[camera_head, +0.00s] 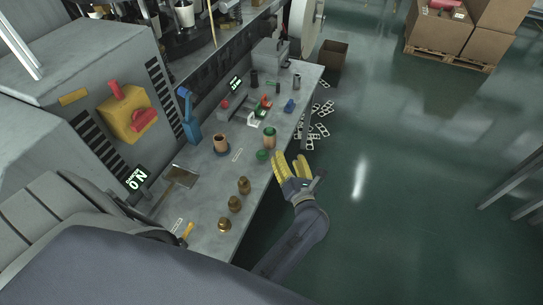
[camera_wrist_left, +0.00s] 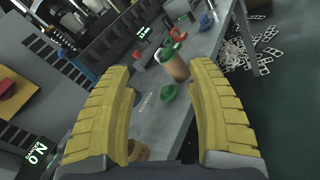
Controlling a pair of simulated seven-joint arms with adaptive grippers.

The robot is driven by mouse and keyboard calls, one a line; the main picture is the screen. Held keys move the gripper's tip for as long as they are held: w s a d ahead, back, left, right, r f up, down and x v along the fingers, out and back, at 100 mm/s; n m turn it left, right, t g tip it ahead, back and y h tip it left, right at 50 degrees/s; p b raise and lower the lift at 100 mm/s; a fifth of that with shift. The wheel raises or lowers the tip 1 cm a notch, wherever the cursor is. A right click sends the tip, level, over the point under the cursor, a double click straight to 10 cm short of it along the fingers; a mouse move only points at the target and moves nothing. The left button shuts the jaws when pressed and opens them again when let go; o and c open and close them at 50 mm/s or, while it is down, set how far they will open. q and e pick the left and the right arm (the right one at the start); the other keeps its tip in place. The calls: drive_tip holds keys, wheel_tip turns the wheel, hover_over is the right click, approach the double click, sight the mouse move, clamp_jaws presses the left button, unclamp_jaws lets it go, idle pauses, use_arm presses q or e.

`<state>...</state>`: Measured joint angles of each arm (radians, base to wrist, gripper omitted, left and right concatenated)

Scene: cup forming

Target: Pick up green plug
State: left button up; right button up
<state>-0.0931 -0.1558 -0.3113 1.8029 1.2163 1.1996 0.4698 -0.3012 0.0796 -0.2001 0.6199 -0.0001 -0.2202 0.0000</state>
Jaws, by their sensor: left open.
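The green plug (camera_head: 262,155) sits on the grey bench near its right edge. In the left wrist view the green plug (camera_wrist_left: 168,92) shows between my two yellow fingers, beyond them and nearer the right finger. My left gripper (camera_head: 291,157) is open and empty, just right of the green plug. It hangs at the bench edge, apart from the plug. Its fingers also show in the left wrist view (camera_wrist_left: 160,68). My right gripper is not in view.
A brown cup with a green top (camera_head: 269,140) stands just behind the plug. Another brown cup (camera_head: 221,144) is to the left. Several brass pieces (camera_head: 244,186) line the near bench. A blue piece (camera_head: 289,105) lies farther back. Open floor lies right.

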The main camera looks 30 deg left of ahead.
sight(263, 154)
use_arm(q)
drive_tip(key=s+a+f+n+g+h, duration=0.1)
drive_tip(key=s+a+f+n+g, duration=0.1)
drive_tip(key=s+f+n+g, duration=0.45)
drive_tip(key=shift+n+t, duration=0.65)
drive_tip(key=shift+t, duration=0.3)
drive_tip(key=w+x, duration=0.1)
drive_tip(key=x, duration=0.4)
drive_tip(key=r+x, duration=0.1)
drive_tip(key=x, duration=0.5)
drive_tip(key=w+d+r+x, duration=0.1)
drive_tip(key=x, duration=0.5)
drive_tip(key=shift+w, duration=0.45)
drive_tip(key=c, duration=0.9)
